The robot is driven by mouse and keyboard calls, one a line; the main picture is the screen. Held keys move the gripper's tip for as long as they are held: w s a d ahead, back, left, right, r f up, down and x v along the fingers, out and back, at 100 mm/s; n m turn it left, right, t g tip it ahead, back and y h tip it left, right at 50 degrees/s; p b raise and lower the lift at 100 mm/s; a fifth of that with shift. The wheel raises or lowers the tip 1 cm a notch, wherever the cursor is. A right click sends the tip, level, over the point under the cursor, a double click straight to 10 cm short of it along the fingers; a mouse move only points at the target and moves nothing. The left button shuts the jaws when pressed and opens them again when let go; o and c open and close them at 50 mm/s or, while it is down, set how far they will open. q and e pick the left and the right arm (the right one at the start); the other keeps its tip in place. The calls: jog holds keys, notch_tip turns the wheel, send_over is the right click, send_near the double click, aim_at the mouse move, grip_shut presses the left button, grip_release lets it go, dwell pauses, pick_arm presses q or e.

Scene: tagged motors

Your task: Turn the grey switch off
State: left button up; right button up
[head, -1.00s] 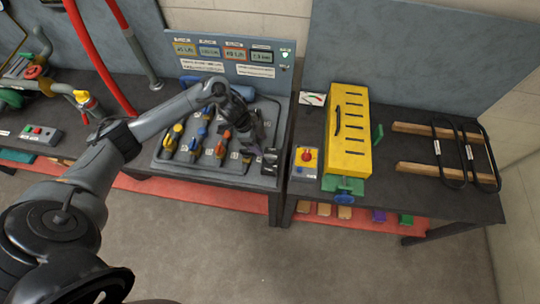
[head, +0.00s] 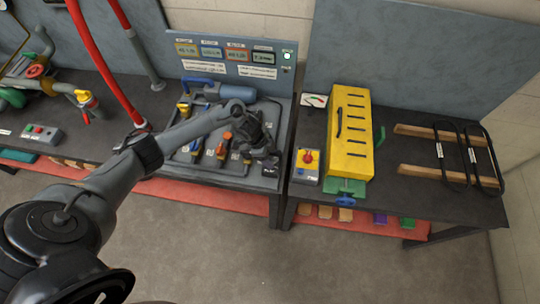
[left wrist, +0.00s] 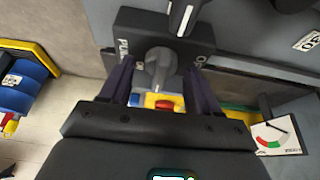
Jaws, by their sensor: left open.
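The grey switch (left wrist: 158,68) is a rounded grey lever on a dark plate in the left wrist view, with lettering on both sides of it. My left gripper (left wrist: 160,78) is open, with one dark finger on each side of the lever. Whether the fingers touch it I cannot tell. In the head view my left gripper (head: 266,152) is low over the right end of the switch panel (head: 225,171) and mostly hides the grey switch. My right gripper is not in view.
Orange (head: 223,145) and yellow (head: 183,108) switches stand left of the gripper on the same panel. Right of it are a small box with a red knob (head: 307,157) and a yellow slotted box (head: 348,130). A display board (head: 227,52) stands behind.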

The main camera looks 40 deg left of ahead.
pick_arm(q)
jog(key=c, duration=1)
jog(key=shift+s+r+n+p, duration=0.15)
jog(key=shift+n+p, duration=0.25)
jog(key=shift+p, duration=0.35)
jog(key=n+p, duration=0.2)
jog(key=p, duration=0.1)
jog(key=n+t+y+p, duration=0.1)
jog(key=n+p, duration=0.2)
jog(key=n+y+p, duration=0.1)
jog(key=n+p, duration=0.1)
jog(key=p, duration=0.1)
jog(key=shift+d+r+t, duration=0.1)
jog(key=shift+d+t, duration=0.2)
jog(key=shift+t, duration=0.1)
jog(key=n+y+p, duration=0.1)
jog(key=n+p, duration=0.1)
jog(key=n, duration=0.1)
jog(key=shift+d+n+y+p, duration=0.1)
jog(key=shift+n+y+p, duration=0.45)
jog(key=shift+n, duration=0.35)
jog(key=n, duration=0.2)
jog(key=shift+f+n+y+p, duration=0.2)
jog(key=shift+n+y+p, duration=0.1)
jog(key=shift+y+p, duration=0.1)
jog(key=shift+n+y, duration=0.55)
jog(key=shift+n, duration=0.85)
jog(key=shift+f, duration=0.1)
